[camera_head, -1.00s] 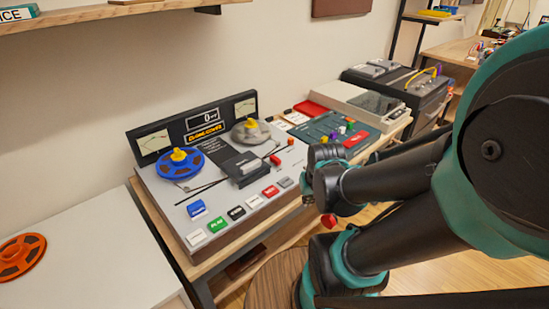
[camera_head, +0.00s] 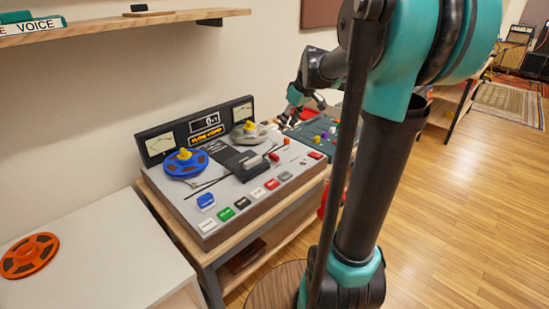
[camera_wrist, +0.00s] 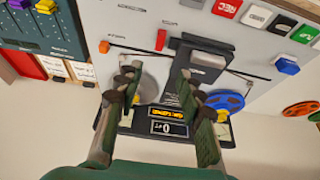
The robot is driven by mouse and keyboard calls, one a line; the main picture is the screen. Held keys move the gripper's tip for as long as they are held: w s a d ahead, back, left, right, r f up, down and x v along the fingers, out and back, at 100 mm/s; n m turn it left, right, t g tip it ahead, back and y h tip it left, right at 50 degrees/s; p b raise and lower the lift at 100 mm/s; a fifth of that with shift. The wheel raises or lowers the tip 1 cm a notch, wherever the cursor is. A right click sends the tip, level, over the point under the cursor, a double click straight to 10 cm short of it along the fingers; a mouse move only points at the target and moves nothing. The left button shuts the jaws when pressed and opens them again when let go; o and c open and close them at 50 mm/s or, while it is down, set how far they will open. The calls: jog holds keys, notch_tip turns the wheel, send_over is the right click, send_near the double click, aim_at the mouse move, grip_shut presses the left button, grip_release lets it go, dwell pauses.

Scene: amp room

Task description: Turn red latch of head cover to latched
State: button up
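The red latch (camera_head: 274,157) is a small upright red piece on the tape deck (camera_head: 232,188), beside the dark head cover (camera_head: 240,160). In the wrist view the latch (camera_wrist: 161,39) shows just left of the dark head cover (camera_wrist: 184,66). The deck's display (camera_head: 205,130) has yellow text that seems to read "CLOSE COVER".
A blue reel (camera_head: 186,162) and a grey reel (camera_head: 250,132) sit on the deck. An orange knob (camera_wrist: 103,47) is near the latch. A coloured-knob panel (camera_head: 318,132) stands to the right. A shelf (camera_head: 120,32) overhangs the left. Wooden floor (camera_head: 450,190) is open at right.

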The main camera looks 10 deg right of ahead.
aim_at(274, 155)
jog(key=x, duration=1.7)
jog(key=shift+s+f, duration=0.1)
jog(key=shift+f, duration=0.1)
grip_shut()
